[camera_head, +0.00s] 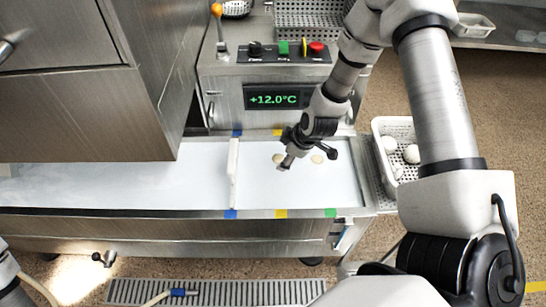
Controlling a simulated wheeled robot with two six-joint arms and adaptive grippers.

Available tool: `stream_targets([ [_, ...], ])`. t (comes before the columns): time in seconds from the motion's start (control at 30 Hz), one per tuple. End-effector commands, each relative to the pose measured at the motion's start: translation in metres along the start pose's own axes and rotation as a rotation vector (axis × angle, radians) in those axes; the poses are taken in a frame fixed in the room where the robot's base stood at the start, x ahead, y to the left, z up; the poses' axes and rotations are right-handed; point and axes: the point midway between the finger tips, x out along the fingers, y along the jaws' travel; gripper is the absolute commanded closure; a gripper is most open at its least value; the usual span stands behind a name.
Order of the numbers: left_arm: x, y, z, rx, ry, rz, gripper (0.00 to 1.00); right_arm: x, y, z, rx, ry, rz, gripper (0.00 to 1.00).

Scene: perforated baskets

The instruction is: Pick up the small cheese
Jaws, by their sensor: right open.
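Two small round cream-coloured cheeses lie on the white belt: one cheese (278,158) is beside the left finger of my right gripper, and the other cheese (317,159) is near its right finger. My right gripper (309,158) is open above the belt, pointing down, with its fingers spread. I cannot tell its exact height or whether it touches either cheese. Larger white rounds (411,154) lie in a white perforated basket (376,127) to the right. Only a piece of my left arm shows at the lower left; its gripper is out of view.
A white bar (233,172) stands across the belt (120,186), left of the cheeses. A steel machine with a temperature display (273,97) rises behind. A large steel housing (85,110) covers the left. The belt left of the bar is clear.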

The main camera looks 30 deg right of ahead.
Motion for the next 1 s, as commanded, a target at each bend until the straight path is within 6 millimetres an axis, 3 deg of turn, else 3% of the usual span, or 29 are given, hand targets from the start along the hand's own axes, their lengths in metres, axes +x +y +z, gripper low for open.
stream_targets([
  [0.03, 0.013, 0.000, 0.000, 0.000, 0.000, 0.000, 0.60, 0.010, 0.005, 0.001, -0.024, 0.012, 0.008, 0.28],
  [0.27, 0.031, 0.000, -0.001, 0.000, 0.001, 0.000, 0.60, 0.038, 0.009, 0.000, -0.043, 0.013, 0.009, 0.28],
  [0.47, 0.056, 0.000, -0.001, 0.000, 0.001, 0.000, 0.60, 0.074, 0.012, 0.002, -0.044, 0.012, 0.009, 0.28],
  [0.73, 0.055, 0.000, -0.001, 0.000, 0.001, 0.000, 0.60, 0.077, 0.013, 0.000, -0.039, 0.013, 0.008, 0.28],
  [0.77, 0.055, 0.000, -0.001, 0.000, 0.001, 0.000, 0.60, 0.076, 0.013, 0.000, -0.039, 0.013, 0.008, 0.35],
  [0.9, 0.055, 0.000, -0.001, 0.000, 0.001, 0.000, 0.60, 0.076, 0.013, 0.000, -0.039, 0.013, 0.008, 0.84],
  [1.0, 0.055, 0.000, -0.001, 0.000, 0.001, 0.000, 0.60, 0.077, 0.013, 0.000, -0.039, 0.012, 0.008, 0.88],
])
